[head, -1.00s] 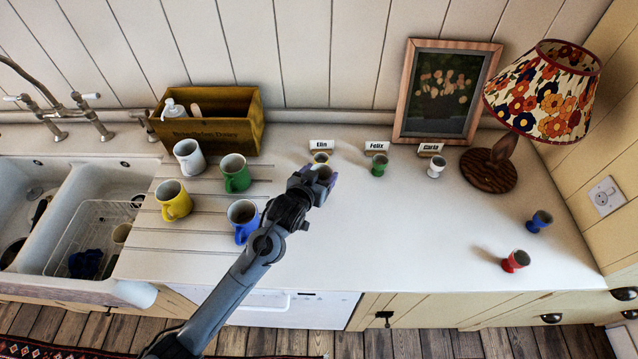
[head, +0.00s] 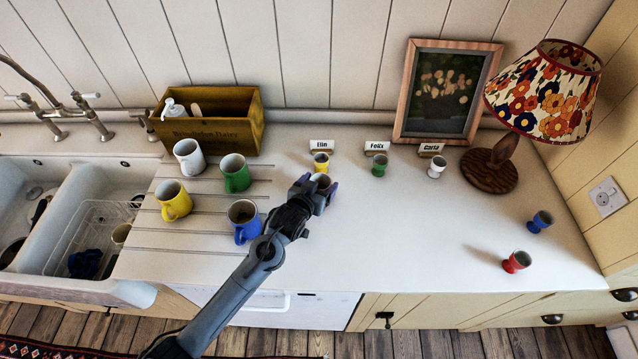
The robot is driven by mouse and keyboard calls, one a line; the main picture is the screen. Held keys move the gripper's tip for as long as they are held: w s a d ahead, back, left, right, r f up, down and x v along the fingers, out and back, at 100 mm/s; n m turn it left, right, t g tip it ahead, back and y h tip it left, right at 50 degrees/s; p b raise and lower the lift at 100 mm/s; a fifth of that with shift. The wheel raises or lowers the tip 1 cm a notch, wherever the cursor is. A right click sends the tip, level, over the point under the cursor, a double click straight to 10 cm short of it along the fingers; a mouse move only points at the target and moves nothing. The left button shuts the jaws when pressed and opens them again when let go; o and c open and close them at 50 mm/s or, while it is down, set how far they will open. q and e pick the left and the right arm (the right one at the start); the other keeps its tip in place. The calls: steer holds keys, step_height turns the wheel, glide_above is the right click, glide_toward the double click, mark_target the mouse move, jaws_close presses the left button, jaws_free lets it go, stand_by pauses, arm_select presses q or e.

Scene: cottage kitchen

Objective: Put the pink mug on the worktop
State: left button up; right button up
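No mug that is clearly pink shows in the head view. My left gripper (head: 322,187) is over the middle of the worktop (head: 400,240), just in front of the yellow egg cup. A small brownish round shape and a bit of purple show at its fingertips. The gripper hides most of this, so I cannot tell what it is or whether the fingers are shut on it. White (head: 189,157), green (head: 236,173), yellow (head: 174,200) and blue (head: 243,221) mugs stand upright on the grooved drainer at left. My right gripper is out of view.
Yellow (head: 321,163), green (head: 379,165) and white (head: 436,167) egg cups stand by name cards. Blue (head: 539,221) and red (head: 516,262) ones stand at right. A lamp (head: 490,170), picture (head: 447,92), wooden box (head: 212,118) and sink (head: 70,225) border the worktop. Its front middle is clear.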

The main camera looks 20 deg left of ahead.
arm_select(q)
steer(key=shift+o, duration=1.1)
steer(key=shift+r, duration=0.15)
steer(key=shift+s+r, duration=0.15)
steer(key=d+p+v, duration=0.1)
steer(key=v, duration=1)
steer(key=s+f+g, duration=0.1)
steer(key=s, duration=0.3)
steer(key=s+f+g, duration=0.2)
steer(key=s, duration=0.2)
steer(key=s+a+f+g, duration=0.1)
steer(key=s+f, duration=0.1)
steer(key=s, duration=0.2)
steer(key=shift+f+g, duration=0.25)
steer(key=shift+g, duration=0.05)
steer(key=s+a+f+m+g, duration=0.1)
steer(key=s+g, duration=0.4)
steer(key=s, duration=1)
steer(key=shift+a+f+y, duration=0.3)
steer(key=shift+a+f, duration=0.1)
steer(key=shift+f, duration=0.1)
steer(key=shift+w+r, duration=0.1)
